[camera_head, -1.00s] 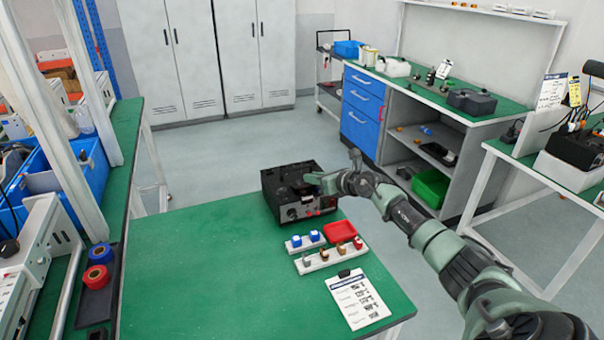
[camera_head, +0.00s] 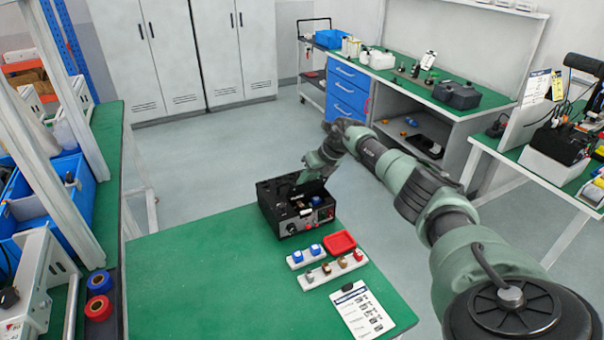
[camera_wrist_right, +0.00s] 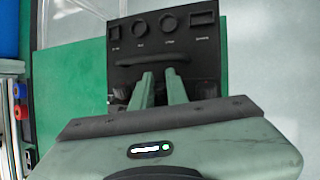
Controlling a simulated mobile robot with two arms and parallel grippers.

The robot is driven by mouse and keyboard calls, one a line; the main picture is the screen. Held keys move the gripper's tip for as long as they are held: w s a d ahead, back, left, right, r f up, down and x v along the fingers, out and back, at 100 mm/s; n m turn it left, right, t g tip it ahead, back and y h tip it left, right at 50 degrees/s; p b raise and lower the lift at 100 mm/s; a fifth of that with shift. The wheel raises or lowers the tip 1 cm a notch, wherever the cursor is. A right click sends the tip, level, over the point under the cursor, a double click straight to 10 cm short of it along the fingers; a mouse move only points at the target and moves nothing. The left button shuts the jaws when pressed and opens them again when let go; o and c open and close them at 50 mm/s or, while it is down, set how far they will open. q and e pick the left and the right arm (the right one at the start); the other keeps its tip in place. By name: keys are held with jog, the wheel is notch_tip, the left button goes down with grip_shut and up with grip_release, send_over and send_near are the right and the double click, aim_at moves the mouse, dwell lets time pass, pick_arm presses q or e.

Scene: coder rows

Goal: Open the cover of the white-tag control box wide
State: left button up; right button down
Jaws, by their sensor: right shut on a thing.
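The black control box (camera_head: 284,226) stands at the far right corner of the green table. Its cover (camera_head: 270,188) is raised along the back, and small parts inside the box show. A white tag cannot be made out clearly. My right gripper (camera_head: 306,180) reaches down from behind at the raised cover. In the right wrist view, the cover (camera_wrist_right: 207,45) shows as a black panel with printed outlines and a bar handle (camera_wrist_right: 125,62). The fingers (camera_wrist_right: 160,78) are shut on this handle, their tips partly hidden against it. My left gripper is not in view.
In front of the box are a red tray (camera_head: 340,242), two white strips with coloured knobs (camera_head: 333,270), and a clipboard sheet (camera_head: 362,312). The table's left part is clear. A white post frame (camera_head: 50,190) and blue bins stand at the left.

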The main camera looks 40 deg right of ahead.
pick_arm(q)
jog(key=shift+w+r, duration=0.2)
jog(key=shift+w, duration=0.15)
pick_arm(e)
jog(key=shift+w+r, duration=0.1)
jog(key=shift+w, duration=0.05)
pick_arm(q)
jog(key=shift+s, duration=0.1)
pick_arm(e)
jog(key=c, duration=1.7)
grip_release()
